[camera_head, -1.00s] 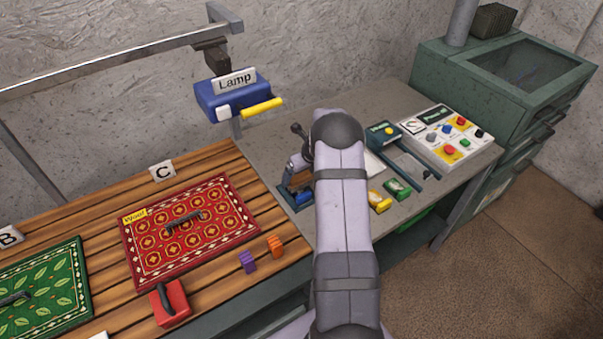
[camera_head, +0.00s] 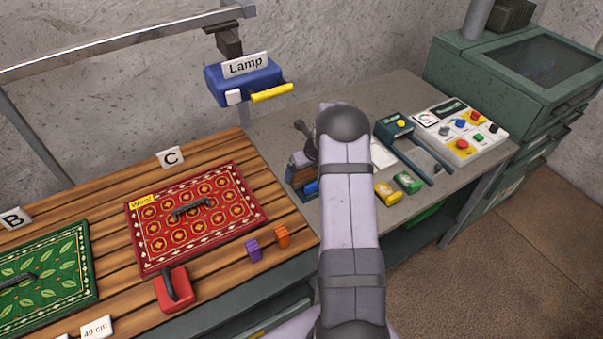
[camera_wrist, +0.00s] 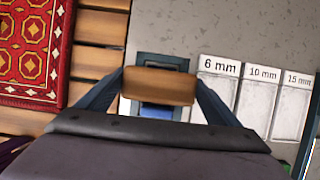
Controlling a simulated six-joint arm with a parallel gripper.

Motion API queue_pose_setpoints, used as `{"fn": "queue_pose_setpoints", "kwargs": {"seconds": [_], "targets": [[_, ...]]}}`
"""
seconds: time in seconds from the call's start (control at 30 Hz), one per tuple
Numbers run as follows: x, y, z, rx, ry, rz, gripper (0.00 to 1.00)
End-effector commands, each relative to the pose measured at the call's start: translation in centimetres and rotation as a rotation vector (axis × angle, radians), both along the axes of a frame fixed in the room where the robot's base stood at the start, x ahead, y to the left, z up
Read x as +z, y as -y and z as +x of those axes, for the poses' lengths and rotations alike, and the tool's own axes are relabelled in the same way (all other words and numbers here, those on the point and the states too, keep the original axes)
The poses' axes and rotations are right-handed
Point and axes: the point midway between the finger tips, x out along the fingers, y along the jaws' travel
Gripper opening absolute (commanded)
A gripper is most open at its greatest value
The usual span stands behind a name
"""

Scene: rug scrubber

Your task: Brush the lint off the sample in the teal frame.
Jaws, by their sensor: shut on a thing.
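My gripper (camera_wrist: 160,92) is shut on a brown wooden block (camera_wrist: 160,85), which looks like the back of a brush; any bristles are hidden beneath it. The block is over a dark blue-grey frame (camera_wrist: 163,60), seen in the wrist view, which looks like the teal frame. A blue patch (camera_wrist: 158,112) and pale strips show below the block; the sample is mostly covered and no lint can be made out. In the head view my arm partly hides this spot, with a blue part (camera_head: 312,188) showing left of it. Contact between block and sample cannot be told.
A card marked 6 mm, 10 mm and 15 mm (camera_wrist: 255,95) lies right of the frame. The red rug (camera_head: 235,205) is on the slatted table to the left. A control panel (camera_head: 460,130) stands at right. The blue lamp (camera_head: 225,90) hangs behind.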

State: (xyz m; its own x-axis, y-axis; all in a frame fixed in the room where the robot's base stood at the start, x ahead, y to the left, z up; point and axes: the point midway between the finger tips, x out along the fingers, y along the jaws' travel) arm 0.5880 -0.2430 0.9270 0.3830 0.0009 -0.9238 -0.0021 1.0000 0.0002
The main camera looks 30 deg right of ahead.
Motion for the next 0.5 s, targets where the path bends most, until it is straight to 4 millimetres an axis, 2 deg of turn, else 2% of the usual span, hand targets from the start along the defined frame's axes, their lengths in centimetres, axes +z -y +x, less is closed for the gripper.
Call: {"fn": "queue_pose_setpoints", "kwargs": {"seconds": [0.27, 0.5], "targets": [[-0.2, 2.4, 0.0, -0.001, 0.000, -0.001, 0.65], [-0.1, 0.4, 0.0, 0.003, -0.002, 0.001, 0.65]]}}
